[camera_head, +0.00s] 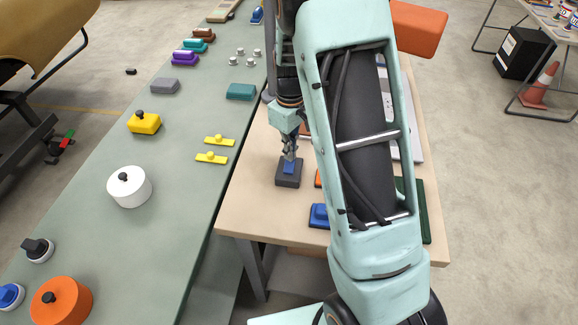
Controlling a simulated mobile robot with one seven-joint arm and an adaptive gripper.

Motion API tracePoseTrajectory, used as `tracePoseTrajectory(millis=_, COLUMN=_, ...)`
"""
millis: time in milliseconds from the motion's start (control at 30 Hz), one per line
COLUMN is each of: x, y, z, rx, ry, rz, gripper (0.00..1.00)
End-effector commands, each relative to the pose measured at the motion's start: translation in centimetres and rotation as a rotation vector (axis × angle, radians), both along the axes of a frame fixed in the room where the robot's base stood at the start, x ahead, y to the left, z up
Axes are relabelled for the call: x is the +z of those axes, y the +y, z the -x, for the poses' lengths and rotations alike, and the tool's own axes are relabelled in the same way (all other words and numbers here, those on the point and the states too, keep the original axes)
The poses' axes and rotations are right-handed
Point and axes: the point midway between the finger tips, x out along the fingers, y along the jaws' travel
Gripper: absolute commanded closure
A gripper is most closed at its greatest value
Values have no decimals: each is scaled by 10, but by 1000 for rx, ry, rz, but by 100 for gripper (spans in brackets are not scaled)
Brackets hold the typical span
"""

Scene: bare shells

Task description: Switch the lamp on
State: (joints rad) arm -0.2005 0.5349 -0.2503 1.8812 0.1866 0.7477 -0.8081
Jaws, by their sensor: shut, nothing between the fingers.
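A small dark grey block with a blue top piece (288,173), which looks like a switch, sits on the wooden table near its left edge. My gripper (290,155) points down right over it, with the shut fingertips at or just above the blue piece. I cannot tell whether they touch. No lamp can be made out for certain. An orange block-like shape (418,28) shows behind my arm at the upper right, and I cannot tell what it is. My arm hides much of the table.
A blue block (319,216) lies near the wooden table's (265,222) front edge, with a dark green flat thing at the right. The long green bench (85,225) on the left carries a white round container (129,187), an orange one (61,300) and several coloured pieces.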

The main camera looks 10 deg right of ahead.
Motion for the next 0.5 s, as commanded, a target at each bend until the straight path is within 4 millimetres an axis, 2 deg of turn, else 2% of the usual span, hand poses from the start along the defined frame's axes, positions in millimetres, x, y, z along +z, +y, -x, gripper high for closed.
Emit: tracePoseTrajectory(millis=500, x=-9, y=0, z=0, rx=0, ry=0, rz=0, gripper=100)
